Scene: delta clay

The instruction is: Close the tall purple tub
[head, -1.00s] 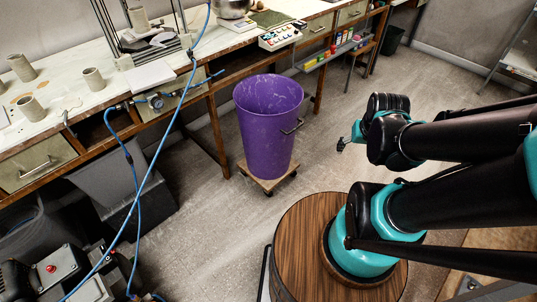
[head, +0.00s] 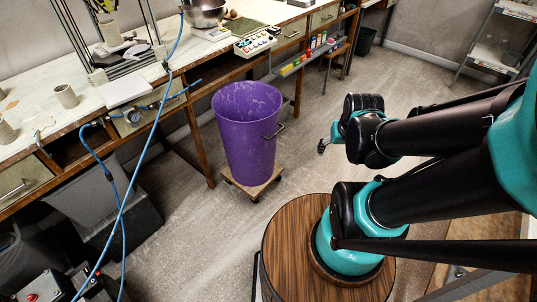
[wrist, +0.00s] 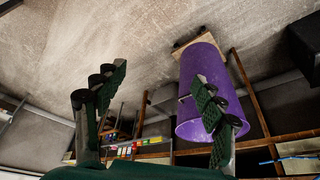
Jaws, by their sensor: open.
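The tall purple tub (head: 238,150) stands upright on a small wooden wheeled board (head: 262,187) on the floor, left of centre in the head view. Its top is open, and no lid shows on it. A dark handle (head: 274,132) sticks out from its right side. In the wrist view the tub (wrist: 196,75) appears upside down, partly behind the right finger. My gripper (wrist: 158,105) is open and empty, with its two fingers spread apart. In the head view its tip (head: 323,146) is right of the tub, apart from it.
A grey bin (head: 90,190) stands below. The floor right of the tub is clear.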

